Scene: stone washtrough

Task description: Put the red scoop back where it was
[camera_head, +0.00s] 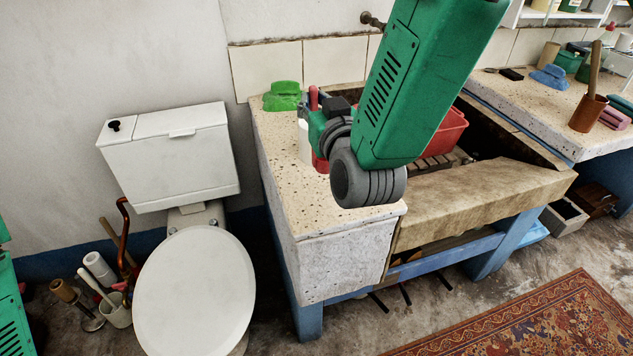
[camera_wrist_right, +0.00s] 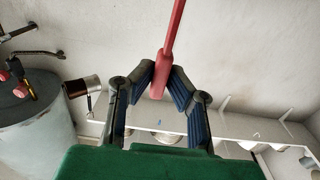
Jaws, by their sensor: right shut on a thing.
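The red scoop (camera_wrist_right: 168,50) is in the right wrist view, with its narrow red part rising from between my fingertips toward the top edge. My right gripper (camera_wrist_right: 161,82) is shut on it. In the head view the right gripper (camera_head: 322,106) is over the left ledge of the stone washtrough (camera_head: 280,178), mostly hidden by my green arm. A thin red piece (camera_head: 313,97) shows beside it and looks like part of the scoop. The lower end of the scoop is hidden or hard to make out. My left gripper is not in view.
A white container (camera_head: 304,142) and another red item (camera_head: 320,164) stand close to the gripper. A red basin (camera_head: 446,132) is in the trough. The ledge's front is clear. A toilet (camera_head: 195,290) stands left.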

